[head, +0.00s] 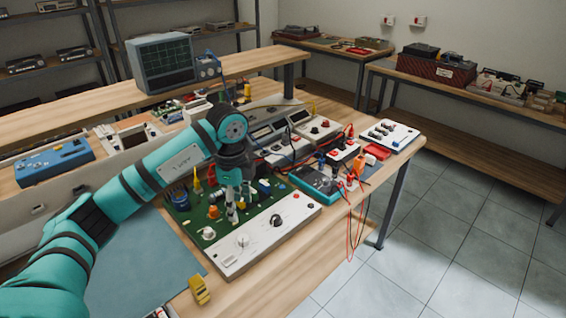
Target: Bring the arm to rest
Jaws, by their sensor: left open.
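My left arm, teal with black bands, comes in from the lower left and reaches out over the workbench (265,285). Its wrist is bent so that my left gripper (232,210) points down over a green circuit board (205,222) with a white front panel (270,238). The gripper is open. Its fingertips are among the small parts on the board; I cannot tell whether they touch anything. The panel carries a dark knob (275,220) and a pale knob (242,241). The arm hides part of the bench behind it. My right gripper is not in view.
A teal meter (318,183) with red leads hanging over the bench edge stands right of the board. Grey instruments (275,140) stand behind it, and a blue device (54,162) at left. A yellow block (200,290) lies near the front. Tiled floor (450,240) is clear at right.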

